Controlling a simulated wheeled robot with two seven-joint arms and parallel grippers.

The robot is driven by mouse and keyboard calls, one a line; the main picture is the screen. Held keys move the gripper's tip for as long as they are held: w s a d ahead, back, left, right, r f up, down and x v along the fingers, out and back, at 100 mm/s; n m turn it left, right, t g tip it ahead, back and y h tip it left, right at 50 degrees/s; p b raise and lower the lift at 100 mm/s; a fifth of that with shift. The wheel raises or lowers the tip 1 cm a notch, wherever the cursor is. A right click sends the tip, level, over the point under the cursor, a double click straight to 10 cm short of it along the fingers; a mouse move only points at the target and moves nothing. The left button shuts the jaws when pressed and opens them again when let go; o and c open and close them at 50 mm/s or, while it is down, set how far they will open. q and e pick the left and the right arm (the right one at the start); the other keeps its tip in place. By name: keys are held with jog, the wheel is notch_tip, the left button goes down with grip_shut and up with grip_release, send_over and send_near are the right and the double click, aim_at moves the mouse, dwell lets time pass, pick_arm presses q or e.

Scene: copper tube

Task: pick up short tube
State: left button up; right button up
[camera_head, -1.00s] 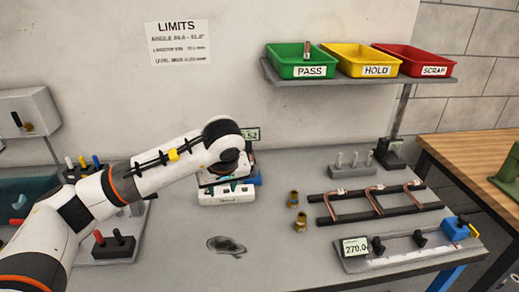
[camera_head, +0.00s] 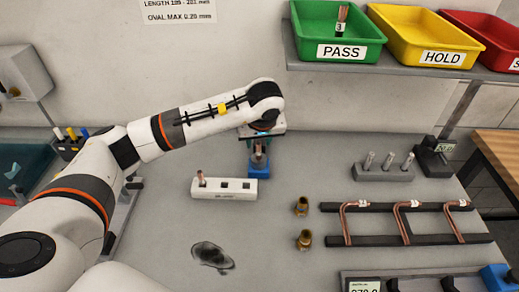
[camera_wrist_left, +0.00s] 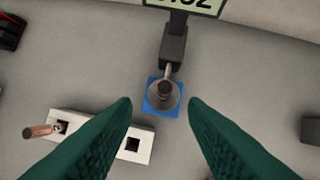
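A short copper tube (camera_wrist_left: 165,88) stands upright in a round holder on a blue base (camera_wrist_left: 153,108), seen end-on in the left wrist view. In the head view the blue base (camera_head: 258,169) is just below my left gripper, which is partly hidden behind my arm. My left gripper (camera_wrist_left: 160,102) is open; its two green fingers are apart, with the tube between and slightly beyond their tips. Another short tube (camera_head: 201,179) stands in the left hole of a white block (camera_head: 222,193); it also shows in the left wrist view (camera_wrist_left: 38,131). My right gripper is out of view.
A gauge with a display (camera_wrist_left: 183,4) stands behind the blue base. Two brass fittings (camera_head: 303,206) and a black rack with bent copper tubes (camera_head: 372,240) lie to the right. Green (camera_head: 337,30), yellow (camera_head: 428,38) and red bins sit on a shelf above.

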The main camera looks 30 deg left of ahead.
aim_at(259, 146)
pick_arm(q)
jog(key=shift+x, duration=0.9)
jog(key=shift+w+f+p, duration=0.2)
jog(key=shift+p, duration=0.15)
jog(key=p+x, duration=0.2)
jog(key=x, duration=0.2)
jog(key=shift+w+f, duration=0.15)
jog(key=shift+f, duration=0.05)
jog(key=shift+w+f, duration=0.1)
jog(key=shift+f, duration=0.15)
grip_shut()
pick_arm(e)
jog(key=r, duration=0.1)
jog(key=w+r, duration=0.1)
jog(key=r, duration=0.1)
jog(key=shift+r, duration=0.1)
